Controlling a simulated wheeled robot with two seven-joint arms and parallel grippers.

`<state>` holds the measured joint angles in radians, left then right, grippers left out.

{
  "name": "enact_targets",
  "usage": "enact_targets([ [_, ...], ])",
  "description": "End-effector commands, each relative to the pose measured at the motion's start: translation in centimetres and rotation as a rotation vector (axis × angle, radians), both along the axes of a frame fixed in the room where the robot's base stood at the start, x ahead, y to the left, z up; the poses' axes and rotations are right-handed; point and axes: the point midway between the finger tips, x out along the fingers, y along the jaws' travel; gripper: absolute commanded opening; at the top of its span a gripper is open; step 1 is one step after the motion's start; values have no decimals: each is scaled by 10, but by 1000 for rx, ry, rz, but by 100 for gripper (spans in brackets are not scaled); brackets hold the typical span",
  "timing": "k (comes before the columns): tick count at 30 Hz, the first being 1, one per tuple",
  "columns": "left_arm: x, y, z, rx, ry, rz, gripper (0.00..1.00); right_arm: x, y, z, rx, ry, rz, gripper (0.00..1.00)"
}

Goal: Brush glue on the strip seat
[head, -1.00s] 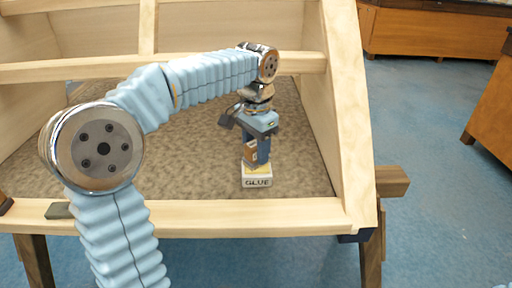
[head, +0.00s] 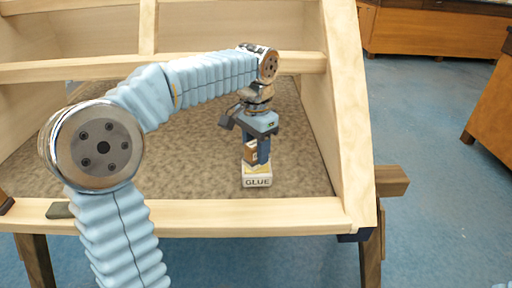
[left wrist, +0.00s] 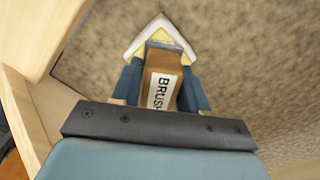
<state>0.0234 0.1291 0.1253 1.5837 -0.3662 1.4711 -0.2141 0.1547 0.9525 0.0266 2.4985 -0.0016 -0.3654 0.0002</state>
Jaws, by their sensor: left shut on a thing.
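The glue pot (head: 257,180), a small pale box labelled GLUE, stands on the carpet-like mat inside the wooden frame, near its front rail. My left gripper (head: 257,155) points down just above it and is shut on the brown brush block. The brush (left wrist: 162,88), marked BRUSH, sits between the two blue fingers in the left wrist view. Its lower end is over or in the pot (left wrist: 158,38), whose pale rim and yellow inside show around it. How deep the bristles reach is hidden. I cannot identify the strip seat. My right gripper is not in view.
The wooden frame has a front rail (head: 200,218), a sloping right side (head: 345,110) and a back crossbar (head: 60,70). The mat (head: 200,150) left of the pot is clear. A small dark object (head: 60,210) lies on the front rail. Brown cabinets stand beyond.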

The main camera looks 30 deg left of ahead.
Motion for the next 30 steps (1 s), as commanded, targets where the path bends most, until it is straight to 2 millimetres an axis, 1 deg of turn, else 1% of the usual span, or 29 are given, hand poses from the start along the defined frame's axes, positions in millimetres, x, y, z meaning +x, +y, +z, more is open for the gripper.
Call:
enact_targets([
  [9,0,0,-2,-1,6,0,20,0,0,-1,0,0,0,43],
  [13,-1,0,1,-1,6,-1,20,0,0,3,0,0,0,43],
  [27,0,0,46,0,2,0,20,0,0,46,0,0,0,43],
  [29,0,0,51,0,2,0,20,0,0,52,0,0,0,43],
  [30,0,0,52,-1,1,0,20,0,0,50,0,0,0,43],
])
